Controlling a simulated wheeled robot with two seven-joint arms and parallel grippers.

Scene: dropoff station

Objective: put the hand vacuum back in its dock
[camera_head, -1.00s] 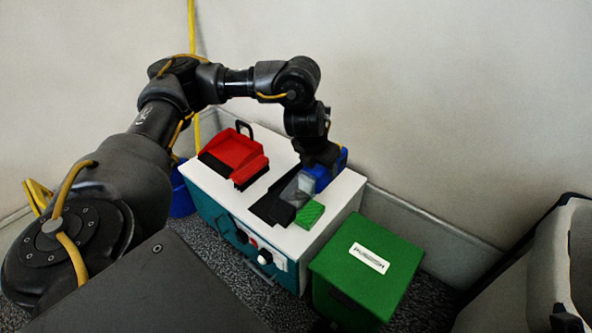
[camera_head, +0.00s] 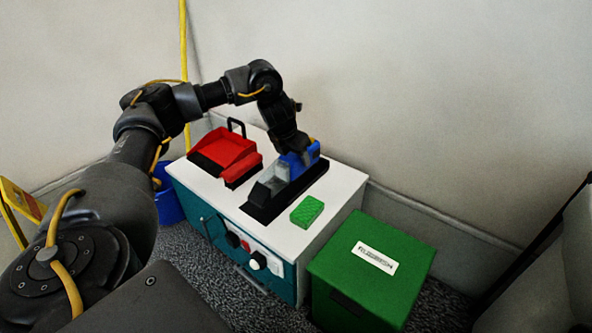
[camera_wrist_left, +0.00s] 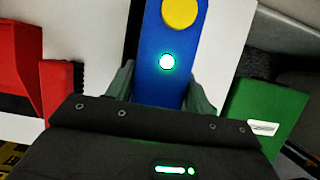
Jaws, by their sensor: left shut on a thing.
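The hand vacuum has a blue body (camera_head: 308,155) and a grey, see-through nozzle (camera_head: 272,180). It lies lengthwise in line with its black dock (camera_head: 258,212) on the white cabinet top, nozzle toward the front. I cannot tell whether it rests fully in the dock or hovers just above it. My left gripper (camera_head: 291,148) is shut on the vacuum from above. In the left wrist view, the gripper fingers (camera_wrist_left: 160,92) flank the blue body (camera_wrist_left: 163,45), which has a yellow button and a lit green light. My right gripper is out of view.
A red dustpan (camera_head: 222,148) with a brush lies left of the dock. A green sponge (camera_head: 307,211) lies to its right. A green rubbish bin (camera_head: 335,262) stands right of the cabinet (camera_head: 345,180). A blue bucket (camera_head: 168,200) is at the left. A wall rises behind.

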